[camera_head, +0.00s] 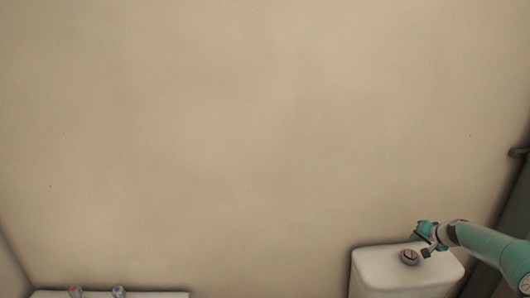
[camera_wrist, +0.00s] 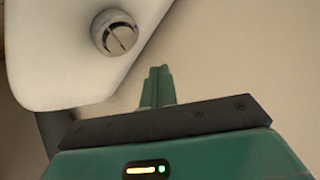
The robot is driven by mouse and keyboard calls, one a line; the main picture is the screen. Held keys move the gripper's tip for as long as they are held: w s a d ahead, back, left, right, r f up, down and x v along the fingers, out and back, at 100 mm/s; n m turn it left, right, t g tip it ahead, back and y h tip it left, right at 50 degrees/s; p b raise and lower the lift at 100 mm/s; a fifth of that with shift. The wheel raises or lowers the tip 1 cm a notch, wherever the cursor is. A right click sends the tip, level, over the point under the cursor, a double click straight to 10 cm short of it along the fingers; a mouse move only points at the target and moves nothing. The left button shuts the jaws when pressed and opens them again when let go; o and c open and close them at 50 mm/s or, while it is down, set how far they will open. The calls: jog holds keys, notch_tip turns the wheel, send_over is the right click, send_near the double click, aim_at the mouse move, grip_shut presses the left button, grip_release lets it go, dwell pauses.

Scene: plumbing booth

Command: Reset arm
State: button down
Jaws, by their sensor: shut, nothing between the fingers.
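My gripper (camera_head: 422,252) is at the lower right in the head view, at the end of my green arm. It is just above the top of a white toilet cistern, close to the round flush button (camera_head: 409,257). In the wrist view my gripper's green fingers (camera_wrist: 158,72) are together and hold nothing. The flush button (camera_wrist: 114,32) shows at the upper left there, apart from the fingertips.
The white cistern (camera_head: 385,265) stands against a bare beige wall (camera_head: 250,130). A white basin edge (camera_head: 160,294) with red-marked and blue-marked taps is at the lower left. A dark upright (camera_head: 515,215) stands at the right edge. The space before the wall is clear.

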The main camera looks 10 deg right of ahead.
jog(key=s+a+r+n+g, duration=0.15)
jog(key=a+r, duration=0.35)
jog(key=a, duration=0.6)
jog(key=a+r+n+g, duration=0.1)
jog(key=a+r+n, duration=0.2)
jog(key=a+r, duration=0.55)
jog(key=s+a+r+n+g, duration=0.1)
jog(key=a+r+n, duration=0.15)
jog(key=a, duration=1.05)
jog(key=s+a+r, duration=0.2)
jog(key=s+a, duration=0.4)
jog(key=s, duration=0.3)
jog(key=s+a+r+n, duration=0.1)
jog(key=s+a+r, duration=0.1)
jog(key=s+a, duration=0.4)
jog(key=s+a+r+n, duration=0.1)
jog(key=s+a, duration=0.5)
jog(key=s, duration=0.8)
jog(key=shift+a+r, duration=0.3)
jog(key=shift+r, duration=0.2)
jog(key=shift+w, duration=0.1)
